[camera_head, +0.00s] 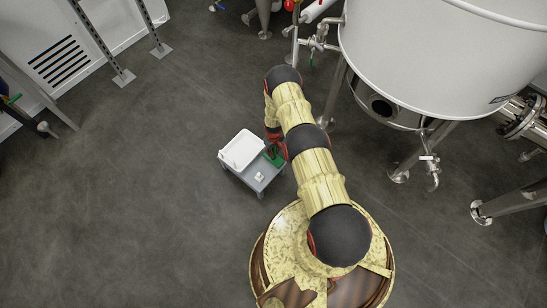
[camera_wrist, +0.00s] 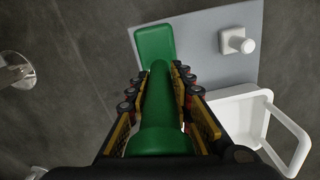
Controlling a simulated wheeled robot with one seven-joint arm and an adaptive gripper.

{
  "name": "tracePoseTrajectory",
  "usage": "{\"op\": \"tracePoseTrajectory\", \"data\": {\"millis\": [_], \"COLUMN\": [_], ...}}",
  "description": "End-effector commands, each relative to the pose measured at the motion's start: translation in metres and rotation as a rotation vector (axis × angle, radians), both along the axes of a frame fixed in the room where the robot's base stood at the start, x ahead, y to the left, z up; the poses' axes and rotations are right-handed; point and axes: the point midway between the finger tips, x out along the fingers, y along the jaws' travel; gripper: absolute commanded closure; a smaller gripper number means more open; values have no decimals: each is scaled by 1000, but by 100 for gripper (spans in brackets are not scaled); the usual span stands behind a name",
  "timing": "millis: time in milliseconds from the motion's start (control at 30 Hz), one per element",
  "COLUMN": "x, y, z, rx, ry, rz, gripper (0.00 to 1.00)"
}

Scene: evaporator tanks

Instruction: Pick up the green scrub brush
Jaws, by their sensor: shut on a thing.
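The green scrub brush (camera_wrist: 156,90) lies between the two fingers of my gripper (camera_wrist: 158,97) in the wrist view. My gripper is shut on its long handle. The brush's flat rectangular head (camera_wrist: 155,43) points away from my gripper, over the edge of the grey cart top (camera_wrist: 205,40). I cannot tell whether the head still touches the cart. In the head view a small part of the green brush (camera_head: 273,158) shows at the cart's right side, and my arm hides much of my gripper (camera_head: 273,144).
The small grey cart (camera_head: 262,183) also holds a white tub (camera_head: 241,150) with a handle and a small white knobbed block (camera_wrist: 237,41). A large white tank (camera_head: 430,60) on metal legs stands to the right. Open dark floor (camera_head: 130,190) lies to the left.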

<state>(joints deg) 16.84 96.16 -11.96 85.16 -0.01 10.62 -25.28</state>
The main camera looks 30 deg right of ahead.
Motion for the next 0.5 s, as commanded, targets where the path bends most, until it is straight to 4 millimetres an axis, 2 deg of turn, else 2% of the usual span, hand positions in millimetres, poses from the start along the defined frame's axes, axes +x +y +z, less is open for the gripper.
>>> {"op": "tracePoseTrajectory", "data": {"millis": [300,500], "x": [0,0], "y": [0,0], "z": [0,0], "rx": [0,0], "ry": [0,0], "rz": [0,0], "gripper": [100,100]}}
